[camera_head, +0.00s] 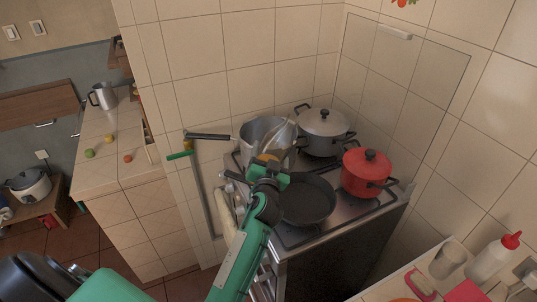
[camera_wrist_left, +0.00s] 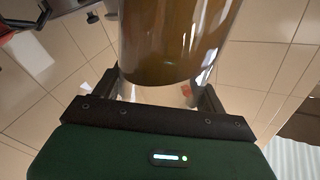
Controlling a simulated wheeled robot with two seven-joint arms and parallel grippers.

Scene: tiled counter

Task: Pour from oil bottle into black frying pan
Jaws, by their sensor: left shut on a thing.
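My left gripper (camera_head: 268,168) is shut on the oil bottle, over the front left part of the stove. The clear bottle with amber oil (camera_wrist_left: 170,50) fills the top middle of the left wrist view, between the fingers. In the head view the bottle (camera_head: 268,157) is small and partly hidden by the gripper; its exact tilt is hard to tell. The black frying pan (camera_head: 308,203) sits on the front of the stove, just right of and below the gripper. My arm and gripper cover its left edge. No oil stream is visible. My right gripper is not in view.
A steel saucepan (camera_head: 255,130) stands behind the gripper, its handle pointing left. A grey lidded pot (camera_head: 325,130) and a red lidded pot (camera_head: 367,175) stand behind and right of the pan. A white squeeze bottle (camera_head: 490,262) stands on the front right counter.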

